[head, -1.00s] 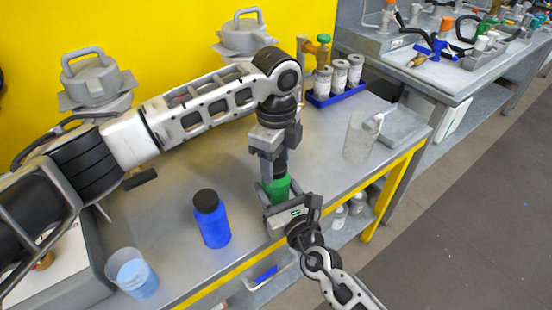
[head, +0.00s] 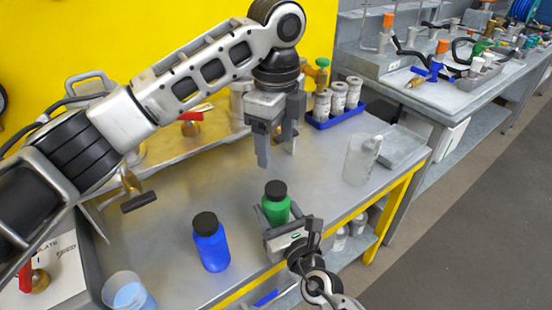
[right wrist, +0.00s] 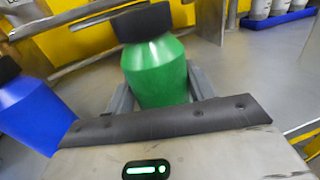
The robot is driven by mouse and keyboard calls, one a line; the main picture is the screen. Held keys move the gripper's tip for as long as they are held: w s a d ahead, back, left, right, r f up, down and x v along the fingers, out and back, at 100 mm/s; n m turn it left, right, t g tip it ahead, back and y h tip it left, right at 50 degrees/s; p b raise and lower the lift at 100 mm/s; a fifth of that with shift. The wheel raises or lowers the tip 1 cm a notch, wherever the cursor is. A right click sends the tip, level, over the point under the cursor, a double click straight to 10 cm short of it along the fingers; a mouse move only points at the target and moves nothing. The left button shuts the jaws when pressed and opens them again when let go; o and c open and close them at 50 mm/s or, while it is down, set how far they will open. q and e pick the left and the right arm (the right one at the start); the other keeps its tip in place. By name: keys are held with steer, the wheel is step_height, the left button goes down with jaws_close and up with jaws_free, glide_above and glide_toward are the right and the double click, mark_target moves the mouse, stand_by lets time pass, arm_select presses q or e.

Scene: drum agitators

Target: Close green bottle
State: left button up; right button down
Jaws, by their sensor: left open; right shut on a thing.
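The green bottle (head: 275,205) stands near the front edge of the grey table, with its black cap (head: 275,189) seated on top. In the right wrist view the green bottle (right wrist: 156,72) is between my right gripper's fingers and its black cap (right wrist: 143,22) shows above. My right gripper (head: 276,216) is shut on the green bottle's body from the front. My left gripper (head: 275,160) is open and empty, above and behind the bottle, pointing down and clear of the cap.
A blue bottle (head: 210,243) with a black cap stands left of the green one. A beaker of blue liquid (head: 128,292) is at the front left. A clear beaker (head: 361,160) and a blue rack (head: 335,117) with several containers are at the right.

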arm_select(q)
steer(key=shift+r, duration=0.6)
arm_select(e)
steer(key=shift+c, duration=2.3)
jaws_free()
arm_select(q)
steer(key=shift+f+b, duration=0.85)
steer(key=shift+f, duration=0.05)
arm_select(e)
steer(key=v, duration=1.6)
